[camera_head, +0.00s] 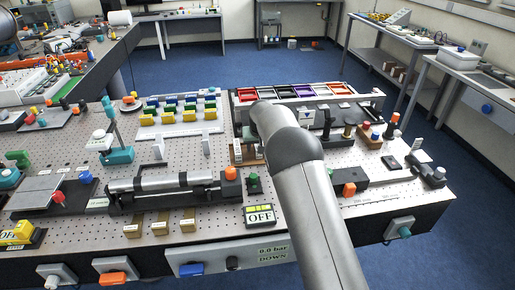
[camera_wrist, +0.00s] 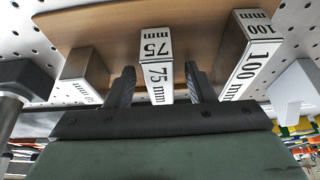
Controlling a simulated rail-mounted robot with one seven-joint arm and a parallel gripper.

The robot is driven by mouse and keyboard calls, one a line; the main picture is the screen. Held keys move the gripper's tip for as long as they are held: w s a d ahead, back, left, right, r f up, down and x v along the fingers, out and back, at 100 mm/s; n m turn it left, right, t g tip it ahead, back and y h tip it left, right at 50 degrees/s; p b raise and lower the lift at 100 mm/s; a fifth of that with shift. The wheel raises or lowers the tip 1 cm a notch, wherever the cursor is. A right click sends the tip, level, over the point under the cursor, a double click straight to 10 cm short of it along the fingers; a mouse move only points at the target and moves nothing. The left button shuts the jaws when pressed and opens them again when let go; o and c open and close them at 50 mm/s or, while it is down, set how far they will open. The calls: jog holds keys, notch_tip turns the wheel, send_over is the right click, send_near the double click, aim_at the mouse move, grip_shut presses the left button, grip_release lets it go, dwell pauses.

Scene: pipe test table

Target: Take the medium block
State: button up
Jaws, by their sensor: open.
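The medium block, marked 75 mm (camera_wrist: 156,62), stands on a brown wooden base in the wrist view, between a shorter block (camera_wrist: 84,72) on the left and a taller block marked 100 mm (camera_wrist: 250,55) on the right. My gripper (camera_wrist: 160,76) is open, with one dark finger on each side of the 75 mm block. Narrow gaps show between the fingers and the block, so it is not clasped. In the head view my arm hides most of this spot.
The wooden base (camera_wrist: 130,22) sits on a white perforated table top (camera_head: 80,220). A pale bracket (camera_wrist: 294,88) stands right of the 100 mm block, and a dark round fixture (camera_wrist: 24,78) stands at the left. Coloured bins (camera_head: 283,93) line the table's back.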

grip_shut()
jog(key=shift+r, duration=0.15)
